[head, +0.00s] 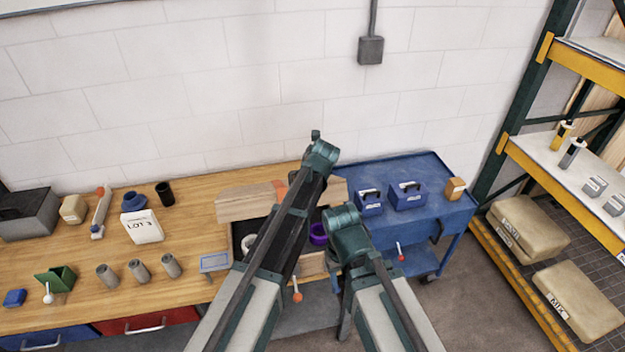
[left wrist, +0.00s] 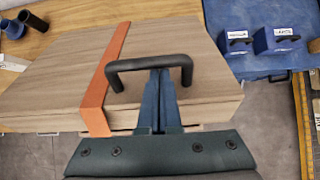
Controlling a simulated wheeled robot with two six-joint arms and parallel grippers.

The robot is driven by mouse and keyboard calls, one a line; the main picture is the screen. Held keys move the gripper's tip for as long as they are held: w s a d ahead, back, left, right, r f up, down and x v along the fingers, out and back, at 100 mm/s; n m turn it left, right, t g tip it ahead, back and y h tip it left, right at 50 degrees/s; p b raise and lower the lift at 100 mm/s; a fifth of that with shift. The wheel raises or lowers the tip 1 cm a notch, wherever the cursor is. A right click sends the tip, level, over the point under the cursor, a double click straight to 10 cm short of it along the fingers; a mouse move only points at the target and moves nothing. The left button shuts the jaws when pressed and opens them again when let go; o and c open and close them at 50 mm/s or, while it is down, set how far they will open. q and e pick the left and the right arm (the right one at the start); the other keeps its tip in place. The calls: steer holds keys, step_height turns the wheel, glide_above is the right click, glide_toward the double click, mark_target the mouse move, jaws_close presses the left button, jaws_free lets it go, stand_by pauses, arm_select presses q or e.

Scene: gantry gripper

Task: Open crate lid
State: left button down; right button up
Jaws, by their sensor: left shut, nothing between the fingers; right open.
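The crate (head: 313,266) stands at the right end of the wooden bench; its dark inside shows in the head view. Its wooden lid (head: 245,206) lies behind that opening and looks raised; I cannot tell how far. In the left wrist view the lid (left wrist: 55,75) carries a black handle (left wrist: 150,64) and an orange strap (left wrist: 103,85). My left gripper (left wrist: 160,80) is shut and empty, its fingertips right at the handle bar. I cannot tell whether they touch it. My right gripper (head: 345,215) is open, near the crate's right side. The arms hide part of the crate.
A purple ring (head: 318,234) shows in the opening. A blue cart (head: 430,218) with blue boxes (head: 408,195) stands right of the crate. A white LOT 3 box (head: 143,228) and several grey cylinders (head: 138,270) stand on the bench to the left. A shelf rack (head: 560,175) is far right.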

arm_select(q)
steer(key=shift+w+a+r, duration=0.25)
steer(key=shift+w+r, duration=0.3)
steer(key=shift+w, duration=0.2)
